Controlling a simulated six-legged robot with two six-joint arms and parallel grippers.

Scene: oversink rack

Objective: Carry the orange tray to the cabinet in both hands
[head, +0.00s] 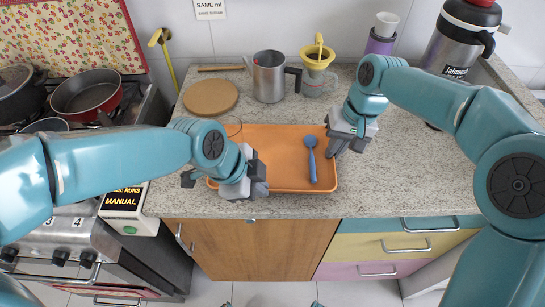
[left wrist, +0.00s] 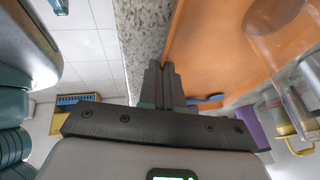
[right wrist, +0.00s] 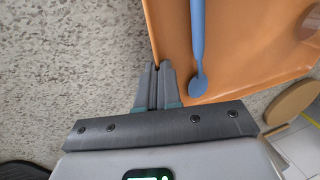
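The orange tray (head: 283,150) is at the front of the granite counter, its near rim close to the counter edge. A blue spoon (head: 311,158) lies in its right part; it also shows in the right wrist view (right wrist: 198,45). My left gripper (head: 255,182) is at the tray's left front, its fingers closed together on the rim in the left wrist view (left wrist: 165,75). My right gripper (head: 340,143) is at the right rim, fingers closed on it in the right wrist view (right wrist: 157,75). Whether the tray touches the counter is hard to tell. A wooden cabinet door (head: 265,250) is below.
The stove with a red pan (head: 87,93) is left. Counter right of the tray is clear.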

